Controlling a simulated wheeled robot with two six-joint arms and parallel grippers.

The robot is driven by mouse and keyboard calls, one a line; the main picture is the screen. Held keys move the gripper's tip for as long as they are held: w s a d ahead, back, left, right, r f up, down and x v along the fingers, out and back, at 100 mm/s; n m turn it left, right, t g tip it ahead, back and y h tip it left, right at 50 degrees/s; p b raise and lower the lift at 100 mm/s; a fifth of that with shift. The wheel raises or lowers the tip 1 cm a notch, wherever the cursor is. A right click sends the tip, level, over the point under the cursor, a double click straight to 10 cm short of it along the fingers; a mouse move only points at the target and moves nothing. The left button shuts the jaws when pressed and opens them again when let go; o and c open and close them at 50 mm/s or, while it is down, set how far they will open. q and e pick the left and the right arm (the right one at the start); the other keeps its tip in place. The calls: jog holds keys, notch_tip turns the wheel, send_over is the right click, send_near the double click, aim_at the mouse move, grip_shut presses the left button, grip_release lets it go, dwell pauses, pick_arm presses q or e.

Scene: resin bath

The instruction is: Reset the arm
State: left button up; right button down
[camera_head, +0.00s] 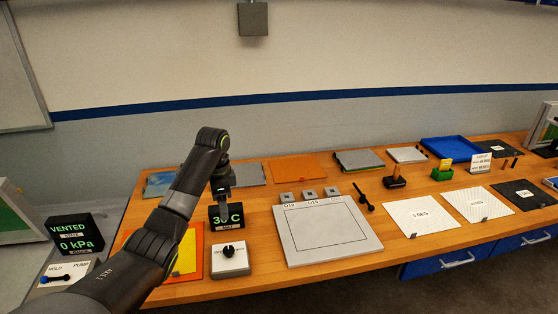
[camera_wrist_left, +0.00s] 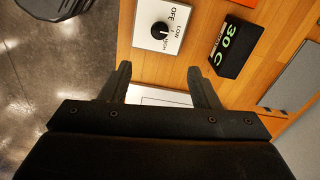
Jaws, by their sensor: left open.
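My left arm comes in from the left in the head view and bends down over the wooden bench. My left gripper (camera_head: 223,205) hangs in front of the black temperature display (camera_head: 234,222) and hides part of its reading. In the left wrist view the two fingers of the gripper (camera_wrist_left: 160,76) are spread apart with nothing held between them. Past the fingers are a white dial box (camera_wrist_left: 162,15) marked OFF and LOW, and the display (camera_wrist_left: 236,47) reading 30 C. The dial box also shows in the head view (camera_head: 231,266). My right gripper is not in view.
A grey framed plate (camera_head: 286,245) lies right of the dial box. An orange sheet (camera_head: 190,262) is partly behind my arm. Small grey blocks (camera_head: 309,195), white sheets (camera_head: 421,216) and a blue tray (camera_head: 450,149) lie farther right. A display reading VENTED (camera_head: 75,233) stands at left.

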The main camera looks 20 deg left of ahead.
pick_arm(q)
jog(key=shift+f, duration=0.1)
jog(key=s+d+f+n+t+y, duration=0.1)
jog(key=s+d+f+n, duration=0.1)
jog(key=s+f, duration=0.6)
jog(key=s+d+f+n+t, duration=0.1)
jog(key=s+d+f+n, duration=0.15)
jog(key=s+f, duration=0.65)
jog(key=s+d+r+n+t, duration=0.1)
jog(key=s+d+n, duration=0.15)
jog(key=s, duration=0.85)
jog(key=s+d+r+n+t, duration=0.15)
jog(key=s+n, duration=0.25)
jog(key=s, duration=0.7)
notch_tip(320, 180, down, 30)
jog(key=a+g+b, duration=0.2)
jog(key=a+b, duration=0.1)
jog(key=b, duration=0.2)
jog(key=s+d+f+b, duration=0.1)
jog(key=s+f+b, duration=0.1)
jog(key=s+f, duration=0.5)
jog(key=s+d+f+g+b, duration=0.1)
jog(key=s+f+b, duration=0.1)
jog(key=s+f, duration=0.6)
notch_tip(320, 180, down, 5)
jog(key=shift+s+r+b, duration=0.15)
jog(key=shift+b, duration=0.2)
